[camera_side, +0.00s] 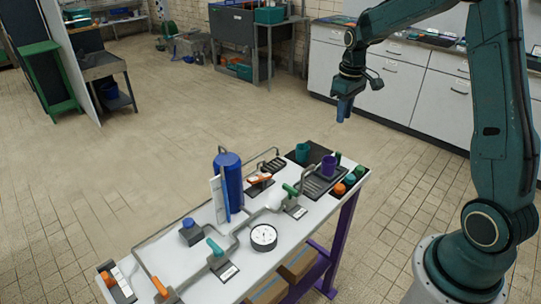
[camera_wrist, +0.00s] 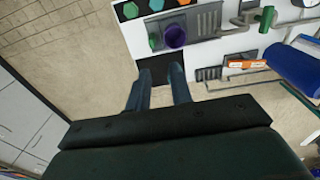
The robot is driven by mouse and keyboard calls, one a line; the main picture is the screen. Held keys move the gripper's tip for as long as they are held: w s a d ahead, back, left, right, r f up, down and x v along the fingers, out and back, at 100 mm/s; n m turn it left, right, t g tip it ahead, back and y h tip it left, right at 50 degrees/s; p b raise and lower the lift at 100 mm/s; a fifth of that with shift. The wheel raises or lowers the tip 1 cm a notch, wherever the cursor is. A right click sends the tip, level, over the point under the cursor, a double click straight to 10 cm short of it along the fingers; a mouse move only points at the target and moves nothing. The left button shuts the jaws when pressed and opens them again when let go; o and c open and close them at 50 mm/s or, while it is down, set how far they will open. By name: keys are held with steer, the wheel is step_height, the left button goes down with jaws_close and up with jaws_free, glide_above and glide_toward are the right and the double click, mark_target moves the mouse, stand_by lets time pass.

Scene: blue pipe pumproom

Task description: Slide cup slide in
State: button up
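A purple cup (camera_side: 328,166) stands on a dark grey slatted plate (camera_side: 316,185) at the right end of the white bench; it also shows in the wrist view (camera_wrist: 175,37). A teal cup (camera_side: 302,151) stands on a black mat (camera_side: 318,150) behind it, to the left. In the wrist view the mat (camera_wrist: 153,66) shows beyond my fingers, but I cannot make out the teal cup there. My gripper (camera_side: 344,110) hangs well above the bench's far right end, empty. In the wrist view its fingers (camera_wrist: 159,84) are apart.
Orange and green knobs (camera_side: 349,179) line the bench's right edge. A grey pipe with a green handle (camera_side: 290,190) runs beside the plate. A blue cylinder (camera_side: 229,178), a round gauge (camera_side: 264,237) and more pipes occupy the bench's middle.

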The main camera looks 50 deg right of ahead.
mark_target(339, 153)
steer(key=shift+w+d+f, duration=0.2)
steer(key=shift+d+f, duration=0.4)
steer(key=shift+f, duration=0.1)
steer(key=shift+w+d+f, duration=0.15)
steer(key=shift+d+f, duration=0.4)
steer(key=shift+f, duration=0.1)
steer(key=shift+f, duration=0.15)
step_height(339, 153, down, 14)
steer(key=shift+r, duration=0.25)
jaws_close()
